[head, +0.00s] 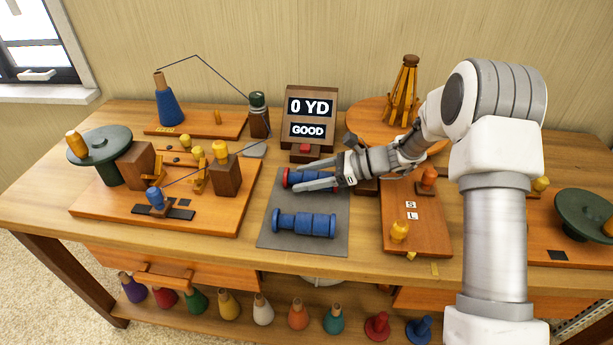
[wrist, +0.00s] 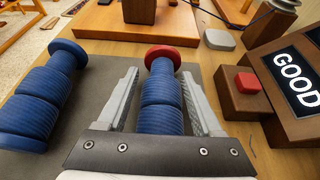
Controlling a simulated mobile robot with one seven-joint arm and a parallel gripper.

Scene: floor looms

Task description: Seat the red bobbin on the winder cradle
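The bobbin with a red end flange and blue windings (head: 286,179) lies on its side on a grey mat (head: 265,240). My gripper (head: 295,177) is low over the mat, one finger on each side of this bobbin. In the wrist view the bobbin (wrist: 161,95) lies lengthwise between the fingers, with a gap showing at the left finger, so the gripper looks open. The bobbin's near end is hidden by the gripper body. A board at left (head: 115,212) carries wooden blocks and yellow parts and may be the winder; I cannot pick out its cradle for certain.
An all-blue bobbin (head: 303,223) lies on the mat nearer the front, also in the wrist view (wrist: 45,95). A display box (head: 309,103) reading "0 YD" and "GOOD", with a red button (head: 305,150), stands behind. A board with pegs (head: 405,235) is at right. A thread runs above the left board.

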